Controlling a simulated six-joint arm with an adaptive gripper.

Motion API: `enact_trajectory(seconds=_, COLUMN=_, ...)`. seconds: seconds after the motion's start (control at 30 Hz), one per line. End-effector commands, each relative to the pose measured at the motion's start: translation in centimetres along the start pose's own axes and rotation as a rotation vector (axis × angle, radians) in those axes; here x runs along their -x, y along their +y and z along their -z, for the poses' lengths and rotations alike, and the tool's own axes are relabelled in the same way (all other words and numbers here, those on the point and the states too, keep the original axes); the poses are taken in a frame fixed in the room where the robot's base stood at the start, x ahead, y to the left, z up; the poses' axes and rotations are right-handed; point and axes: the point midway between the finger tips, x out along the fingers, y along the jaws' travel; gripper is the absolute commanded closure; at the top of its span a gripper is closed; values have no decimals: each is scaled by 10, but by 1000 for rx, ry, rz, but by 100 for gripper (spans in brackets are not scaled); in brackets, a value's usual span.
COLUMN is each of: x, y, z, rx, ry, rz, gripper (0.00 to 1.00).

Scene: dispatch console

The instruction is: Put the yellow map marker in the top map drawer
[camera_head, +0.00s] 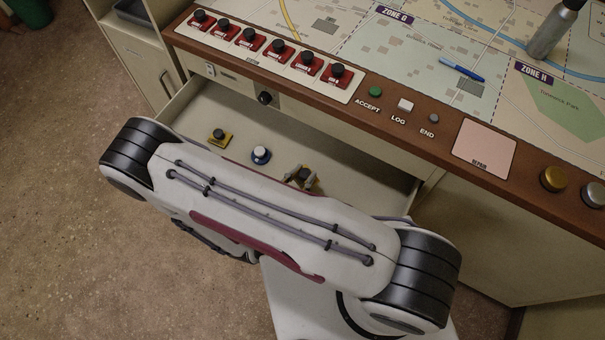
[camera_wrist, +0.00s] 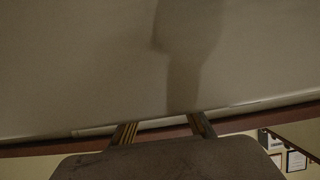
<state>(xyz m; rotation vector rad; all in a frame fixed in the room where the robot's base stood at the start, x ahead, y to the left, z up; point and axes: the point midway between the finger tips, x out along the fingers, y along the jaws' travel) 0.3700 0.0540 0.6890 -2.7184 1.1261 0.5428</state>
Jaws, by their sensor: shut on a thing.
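The top map drawer (camera_head: 365,163) is pulled open below the console edge. My gripper (camera_head: 302,177) is over the right part of its interior, shut on a small dark-topped marker with a yellowish base (camera_head: 307,183), partly hidden by the fingers and my arm. I cannot tell whether it touches the drawer floor. Another yellow marker (camera_head: 219,136) with a black knob stands in the drawer at the left. In the wrist view the two fingers (camera_wrist: 162,129) show against a pale surface, and the held thing is hidden.
A blue-and-white marker (camera_head: 261,155) stands in the drawer between the other two. Several red black-knobbed markers (camera_head: 249,40) line the console panel. A blue pen (camera_head: 462,70) and a grey metal bottle (camera_head: 554,32) are on the map. My arm covers the drawer's front.

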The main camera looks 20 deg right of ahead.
Motion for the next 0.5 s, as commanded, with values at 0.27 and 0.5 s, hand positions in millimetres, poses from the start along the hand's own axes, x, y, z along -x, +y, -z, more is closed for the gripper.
enact_trajectory(seconds=0.27, x=-2, y=0, z=-5, rx=1, ry=0, rz=0, gripper=100)
enact_trajectory(seconds=0.5, x=-3, y=0, z=-7, rx=1, ry=0, rz=0, gripper=75)
